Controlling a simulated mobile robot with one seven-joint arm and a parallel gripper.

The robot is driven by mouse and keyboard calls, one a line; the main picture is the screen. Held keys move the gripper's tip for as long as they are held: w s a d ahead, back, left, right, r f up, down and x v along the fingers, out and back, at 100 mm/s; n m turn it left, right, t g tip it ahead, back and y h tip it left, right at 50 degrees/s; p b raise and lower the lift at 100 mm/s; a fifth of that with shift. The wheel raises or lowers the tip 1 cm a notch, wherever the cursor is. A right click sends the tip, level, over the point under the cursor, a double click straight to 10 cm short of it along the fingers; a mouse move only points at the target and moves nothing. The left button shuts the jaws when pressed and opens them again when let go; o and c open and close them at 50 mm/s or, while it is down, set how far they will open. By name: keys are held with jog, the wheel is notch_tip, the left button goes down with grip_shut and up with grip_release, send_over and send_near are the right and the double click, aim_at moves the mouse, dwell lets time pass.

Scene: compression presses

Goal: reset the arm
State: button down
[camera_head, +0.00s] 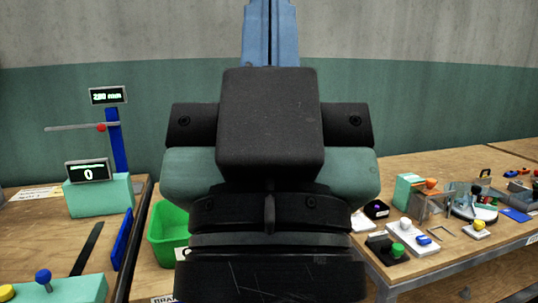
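My gripper (269,32) and arm fill the middle of the head view, seen from behind and raised in front of the wall. The black wrist housing is large and close to the camera. A blue part with a dark line down its middle sticks up above it to the top edge of the picture. Nothing held shows, but the housing hides much of the gripper, so its opening is unclear.
A left bench (40,258) carries a mint box with a display (89,170), a blue post (117,140) and a blue-knobbed box (72,288). A green bin (168,236) stands between. A right bench (460,262) holds switches, buttons and small devices. My arm hides the centre.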

notch_tip(320, 180, up, 20)
jog(key=p, duration=1.7)
jog(key=shift+f, duration=0.15)
jog(key=shift+a, duration=0.2)
